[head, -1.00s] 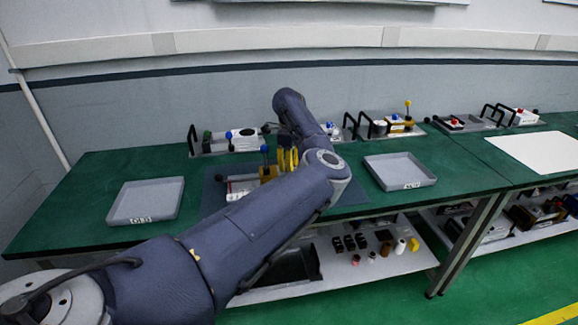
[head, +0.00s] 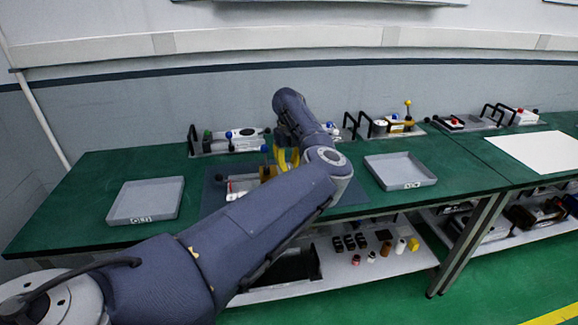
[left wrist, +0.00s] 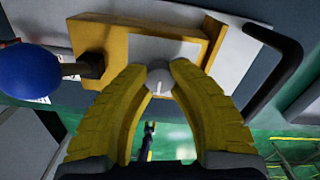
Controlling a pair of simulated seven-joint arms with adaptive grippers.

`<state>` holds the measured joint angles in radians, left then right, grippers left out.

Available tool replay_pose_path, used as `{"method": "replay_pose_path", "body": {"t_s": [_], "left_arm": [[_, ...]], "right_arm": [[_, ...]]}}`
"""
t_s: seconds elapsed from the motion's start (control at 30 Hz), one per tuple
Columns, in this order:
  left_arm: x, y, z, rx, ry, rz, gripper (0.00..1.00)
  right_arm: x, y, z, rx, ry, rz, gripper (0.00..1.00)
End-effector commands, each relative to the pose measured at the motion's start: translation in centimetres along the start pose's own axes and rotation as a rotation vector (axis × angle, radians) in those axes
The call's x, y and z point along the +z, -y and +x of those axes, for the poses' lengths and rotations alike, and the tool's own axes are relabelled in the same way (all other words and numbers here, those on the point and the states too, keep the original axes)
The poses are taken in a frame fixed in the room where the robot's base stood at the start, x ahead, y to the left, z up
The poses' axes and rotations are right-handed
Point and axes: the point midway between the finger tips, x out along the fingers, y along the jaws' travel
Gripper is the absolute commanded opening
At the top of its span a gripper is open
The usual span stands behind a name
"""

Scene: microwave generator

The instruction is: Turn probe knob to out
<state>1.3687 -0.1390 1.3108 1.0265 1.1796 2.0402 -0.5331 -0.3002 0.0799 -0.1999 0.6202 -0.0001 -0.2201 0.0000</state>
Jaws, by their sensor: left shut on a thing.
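The probe knob (left wrist: 159,77) is a small round grey knob with a white line on it, in the middle of the left wrist view. It sits at the edge of a pale plate on a yellow block (left wrist: 107,44). My left gripper (left wrist: 160,72) has its two yellow fingertips closed on the knob from both sides. In the head view my left gripper (head: 286,157) reaches down over the generator unit (head: 240,185) on the middle mat. There my arm hides the knob and part of the unit. My right gripper is not in view.
A blue ball (left wrist: 28,73) on a dark rod sticks out left of the yellow block, and a black handle (left wrist: 272,45) stands to its right. Grey trays stand at left (head: 146,201) and right (head: 399,171) on the green table. Other units line the back.

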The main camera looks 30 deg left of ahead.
Motion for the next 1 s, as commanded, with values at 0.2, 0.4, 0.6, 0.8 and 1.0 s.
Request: {"method": "replay_pose_path", "body": {"t_s": [0.2,0.4,0.6,0.8,1.0], "left_arm": [[-0.09,0.01,0.12,0.000,-0.003,0.045,0.00],[-0.09,0.00,0.13,0.001,-0.003,0.054,0.00],[-0.09,-0.01,0.13,0.001,-0.003,0.054,0.00],[-0.07,-0.02,0.11,0.001,-0.002,0.054,0.35],[-0.03,-0.03,0.06,0.001,-0.001,0.053,0.52]], "right_arm": [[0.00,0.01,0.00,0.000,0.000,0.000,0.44],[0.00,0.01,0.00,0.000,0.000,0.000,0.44],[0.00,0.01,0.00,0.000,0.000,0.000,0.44],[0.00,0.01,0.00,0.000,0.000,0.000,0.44],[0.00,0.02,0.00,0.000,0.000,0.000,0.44]]}}
